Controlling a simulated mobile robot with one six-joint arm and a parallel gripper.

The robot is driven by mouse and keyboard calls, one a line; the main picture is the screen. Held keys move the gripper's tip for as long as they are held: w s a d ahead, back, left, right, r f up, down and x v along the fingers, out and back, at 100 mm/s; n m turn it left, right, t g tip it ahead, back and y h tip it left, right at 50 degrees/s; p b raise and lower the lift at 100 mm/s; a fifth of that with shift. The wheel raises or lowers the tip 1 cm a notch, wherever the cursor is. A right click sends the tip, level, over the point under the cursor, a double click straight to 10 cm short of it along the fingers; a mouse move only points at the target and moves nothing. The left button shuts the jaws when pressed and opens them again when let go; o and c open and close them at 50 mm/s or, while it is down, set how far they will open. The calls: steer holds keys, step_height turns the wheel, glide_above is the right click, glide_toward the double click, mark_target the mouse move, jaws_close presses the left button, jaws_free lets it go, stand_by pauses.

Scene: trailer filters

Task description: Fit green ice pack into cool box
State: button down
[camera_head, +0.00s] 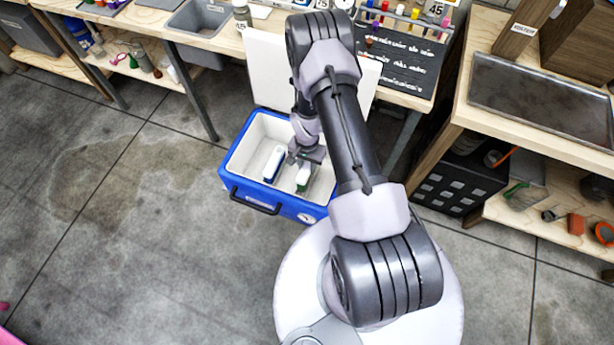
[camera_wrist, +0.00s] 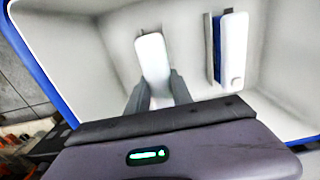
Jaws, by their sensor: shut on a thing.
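The cool box (camera_head: 236,180) is blue with a white inside and stands open on the floor, its white lid (camera_head: 268,72) raised at the back. My gripper (camera_head: 304,164) reaches down into the right part of the box. It is shut on the green ice pack (camera_head: 303,180), which has a white top and a green side. In the wrist view the pack's white top (camera_wrist: 153,55) shows between the two fingers (camera_wrist: 158,88). Whether its bottom touches the box floor is hard to tell. A blue ice pack with a white side (camera_head: 273,163) stands to its left, apart from it, and also shows in the wrist view (camera_wrist: 232,48).
A workbench (camera_head: 215,42) with bottles and a grey tub stands behind the box. A wooden bench (camera_head: 540,130) with a shelf stands at the right, with a black crate (camera_head: 455,185) beside it. The concrete floor to the left is free.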

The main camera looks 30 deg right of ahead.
step_height(320, 180, down, 4)
steer(key=shift+f+b, duration=0.15)
steer(key=shift+b, duration=0.55)
steer(key=shift+f, duration=0.2)
steer(key=c, duration=1.1)
jaws_free()
